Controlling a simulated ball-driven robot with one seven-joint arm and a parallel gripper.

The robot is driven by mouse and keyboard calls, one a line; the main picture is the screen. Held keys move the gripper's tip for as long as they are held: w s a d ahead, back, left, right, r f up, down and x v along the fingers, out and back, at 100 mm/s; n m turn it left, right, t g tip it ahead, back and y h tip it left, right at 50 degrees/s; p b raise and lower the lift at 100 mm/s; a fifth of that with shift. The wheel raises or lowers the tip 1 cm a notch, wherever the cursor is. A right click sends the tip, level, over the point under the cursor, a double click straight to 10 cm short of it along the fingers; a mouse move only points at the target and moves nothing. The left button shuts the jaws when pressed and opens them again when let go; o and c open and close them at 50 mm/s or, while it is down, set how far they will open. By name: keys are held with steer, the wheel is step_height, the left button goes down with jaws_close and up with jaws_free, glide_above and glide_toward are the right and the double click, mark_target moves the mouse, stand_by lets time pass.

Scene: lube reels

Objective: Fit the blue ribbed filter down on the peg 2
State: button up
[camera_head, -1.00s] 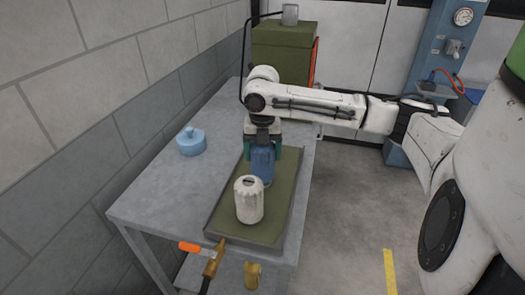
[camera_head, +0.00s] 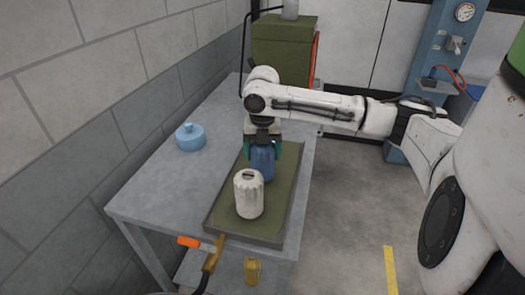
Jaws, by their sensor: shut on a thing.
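The blue ribbed filter (camera_head: 262,162) is upright over the green tray (camera_head: 226,213) on the grey bench. My gripper (camera_head: 262,148) points straight down and is shut on the filter's upper part, with a teal finger on each side. A white ribbed filter (camera_head: 249,194) stands on the tray in front of it and hides part of the blue filter's lower end. No peg shows; I cannot tell whether the blue filter is around one or above it.
A light blue lidded container (camera_head: 190,137) stands on the bench (camera_head: 160,180) to the left. A green box (camera_head: 281,55) stands at the back. A brass valve with an orange handle (camera_head: 189,242) is at the front edge.

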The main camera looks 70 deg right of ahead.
steer(key=o, duration=1.4)
steer(key=shift+f, duration=0.1)
steer(key=shift+o, duration=0.2)
step_height(320, 180, up, 11)
steer(key=shift+f+b, duration=0.1)
steer(key=shift+b, duration=0.6)
steer(key=shift+s, duration=0.1)
